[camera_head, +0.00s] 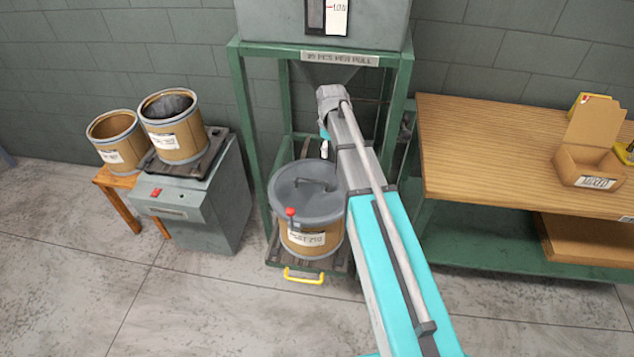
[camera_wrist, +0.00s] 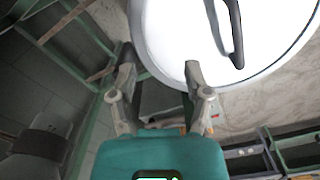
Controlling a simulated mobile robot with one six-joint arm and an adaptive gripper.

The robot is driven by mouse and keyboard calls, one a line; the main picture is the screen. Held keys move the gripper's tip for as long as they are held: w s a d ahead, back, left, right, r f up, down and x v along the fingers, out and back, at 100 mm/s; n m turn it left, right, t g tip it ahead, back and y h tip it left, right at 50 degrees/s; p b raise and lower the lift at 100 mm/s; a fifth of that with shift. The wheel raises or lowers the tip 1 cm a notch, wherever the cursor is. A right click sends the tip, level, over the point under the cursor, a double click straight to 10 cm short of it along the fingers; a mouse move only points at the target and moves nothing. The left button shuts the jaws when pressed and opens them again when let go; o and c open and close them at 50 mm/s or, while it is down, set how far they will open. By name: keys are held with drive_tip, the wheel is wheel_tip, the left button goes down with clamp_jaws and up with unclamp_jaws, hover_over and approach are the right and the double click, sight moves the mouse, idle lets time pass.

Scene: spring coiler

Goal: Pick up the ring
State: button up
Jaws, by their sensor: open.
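A fibre drum (camera_head: 305,240) stands under the green frame with a grey lid (camera_head: 296,178) on it. A grey ring (camera_head: 276,208) appears to run around the lid's edge, with a red latch (camera_head: 290,212) at the front. In the wrist view the lid (camera_wrist: 200,35) looks bright white, with a dark handle (camera_wrist: 236,40) and a grey ring (camera_wrist: 151,66) at its rim. My gripper (camera_wrist: 160,76) is open, its fingertips close to this rim. I cannot tell whether they touch. In the head view my arm mostly hides the gripper and part of the lid's right side.
The green frame (camera_head: 247,140) surrounds the drum below a grey hopper (camera_head: 270,20). Two open drums (camera_head: 115,140) (camera_head: 177,137) stand at the left, one on a grey scale cabinet (camera_head: 195,200). A wooden bench (camera_head: 480,150) with a cardboard box (camera_head: 590,165) is at the right.

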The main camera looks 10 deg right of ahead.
drive_tip(key=w+n, duration=0.1)
drive_tip(key=w, duration=0.2)
drive_tip(key=w+n, duration=0.2)
drive_tip(key=w, duration=0.2)
drive_tip(key=shift+w, duration=0.1)
drive_tip(key=shift+f, duration=0.15)
drive_tip(key=shift+f+b, duration=1.05)
drive_tip(key=shift+b, duration=0.1)
drive_tip(key=shift+s+f+b, duration=0.2)
drive_tip(key=shift+f+b, duration=2.4)
clamp_jaws()
